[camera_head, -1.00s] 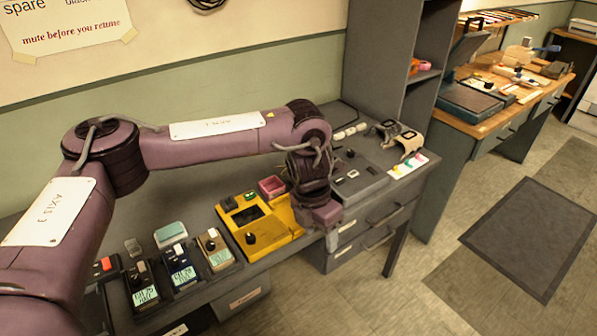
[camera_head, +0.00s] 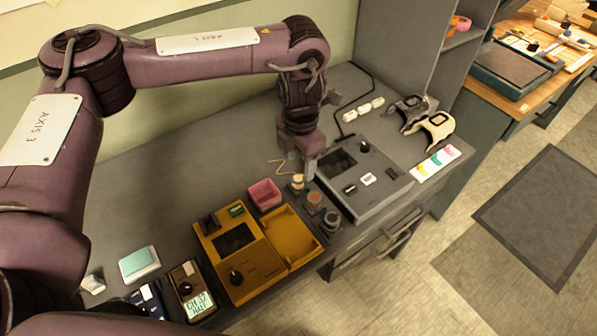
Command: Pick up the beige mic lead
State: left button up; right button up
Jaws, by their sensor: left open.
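The beige mic lead (camera_head: 278,165) appears as a thin, bent beige line on the grey bench, left of my left gripper. It runs toward a small beige-topped round piece (camera_head: 297,181); I cannot tell whether the two are joined. My left gripper (camera_head: 303,172) is open and points down close to this piece. The fingers are small and partly hidden, and I cannot tell whether they touch anything. My right gripper is not in view.
Small round pots (camera_head: 314,200) stand close by. A black cord (camera_head: 341,120) lies behind. The bench at back left is clear.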

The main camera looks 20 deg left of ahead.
aim_at(298, 178)
pick_arm(q)
notch_tip(298, 178, down, 3)
jog(key=shift+s+a+f, duration=0.1)
jog(key=shift+a+f, duration=0.05)
jog(key=f, duration=0.2)
jog(key=shift+w+a+f, duration=0.15)
jog(key=shift+w+f, duration=0.1)
jog(key=shift+f, duration=0.05)
jog(key=c, duration=1.1)
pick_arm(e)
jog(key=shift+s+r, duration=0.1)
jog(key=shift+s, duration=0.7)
